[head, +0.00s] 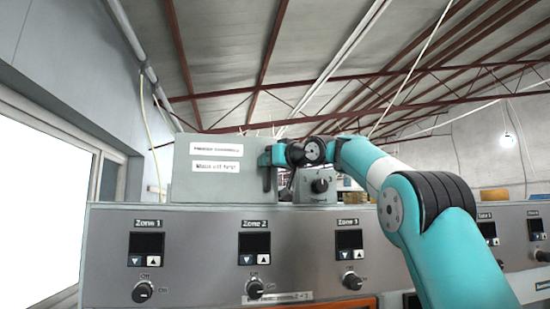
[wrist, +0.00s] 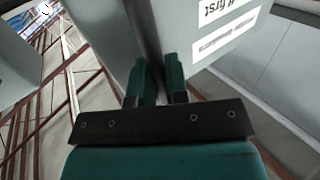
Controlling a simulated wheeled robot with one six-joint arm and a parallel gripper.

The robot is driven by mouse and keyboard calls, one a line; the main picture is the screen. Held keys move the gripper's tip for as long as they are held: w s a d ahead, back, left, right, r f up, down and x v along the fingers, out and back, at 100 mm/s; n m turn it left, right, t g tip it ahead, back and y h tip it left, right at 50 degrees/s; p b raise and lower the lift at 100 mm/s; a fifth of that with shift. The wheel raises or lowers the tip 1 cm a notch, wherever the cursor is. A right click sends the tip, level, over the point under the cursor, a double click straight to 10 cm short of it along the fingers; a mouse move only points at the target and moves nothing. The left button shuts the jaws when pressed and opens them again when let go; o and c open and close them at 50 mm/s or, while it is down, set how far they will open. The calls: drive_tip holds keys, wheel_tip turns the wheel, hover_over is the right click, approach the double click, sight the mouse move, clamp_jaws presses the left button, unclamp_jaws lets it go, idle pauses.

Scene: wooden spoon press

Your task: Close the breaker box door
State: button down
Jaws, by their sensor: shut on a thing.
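The grey breaker box (head: 205,185) stands on top of the control console, with two white labels on its front face. In the wrist view its labelled face (wrist: 200,62) is at the right, with the text upside down. A plain grey panel (wrist: 100,32) is at the left, and a dark strip runs between the two. My gripper (head: 267,165) is at the right edge of the box.
The steel console (head: 195,240) below carries several zone displays and knobs. A small grey box with a black knob (head: 320,186) stands just right of my gripper. A bright window (head: 40,210) is at the left. The space above the box is clear up to the roof beams.

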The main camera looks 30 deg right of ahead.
drive_tip(key=shift+r, duration=0.3)
drive_tip(key=c, duration=1.1)
unclamp_jaws()
drive_tip(key=shift+w+f, duration=0.15)
drive_tip(key=shift+c, duration=0.2)
drive_tip(key=shift+d, duration=0.1)
drive_tip(key=shift+f, duration=0.15)
drive_tip(key=s+d+b, duration=0.3)
drive_tip(key=s+b, duration=0.3)
drive_tip(key=s, duration=1.1)
drive_tip(key=shift+d+b, duration=0.15)
drive_tip(key=shift+b, duration=0.25)
